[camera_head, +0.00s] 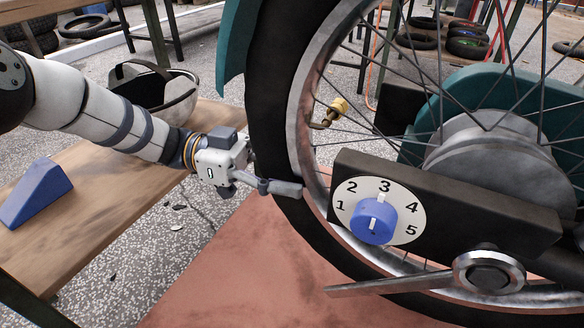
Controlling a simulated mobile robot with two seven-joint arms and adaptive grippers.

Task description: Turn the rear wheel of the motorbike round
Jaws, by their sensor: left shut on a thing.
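The rear wheel (275,95) of the motorbike stands upright and fills the right half of the head view. It has a black tyre, a silver rim (299,125) and thin spokes. A brass-coloured valve piece (338,106) sits at the rim's inner side. My left gripper (277,188) reaches in from the left and is shut on the tyre at its left side. One grey finger lies across the near face of the tyre; the other finger is hidden behind it. My right gripper is not in view.
A dark bar with a dial numbered 1 to 5 and a blue knob (372,222) crosses before the wheel. A metal lever (390,285) sits below.

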